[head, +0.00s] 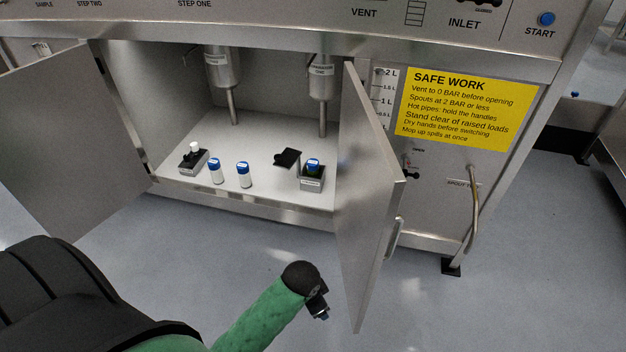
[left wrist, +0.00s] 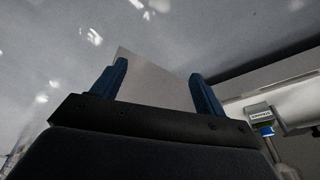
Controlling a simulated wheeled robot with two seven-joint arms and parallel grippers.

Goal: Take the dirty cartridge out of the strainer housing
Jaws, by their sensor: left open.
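The strainer housing (head: 312,184) is a small grey box with a label on its front, standing on the cabinet floor by the right door. My left gripper (head: 319,308) is outside the cabinet, in front of and below the housing. In the left wrist view its blue fingers (left wrist: 160,72) are apart with nothing between them. A labelled grey box with blue at its edge (left wrist: 259,117) shows there at the right.
Two blue-capped white bottles (head: 216,171) (head: 244,175) and a black-topped box with a white knob (head: 194,158) stand to the left. Two pipes (head: 234,107) (head: 323,117) hang above. The open right door (head: 365,190) stands close beside my left gripper; the left door (head: 75,140) is open too.

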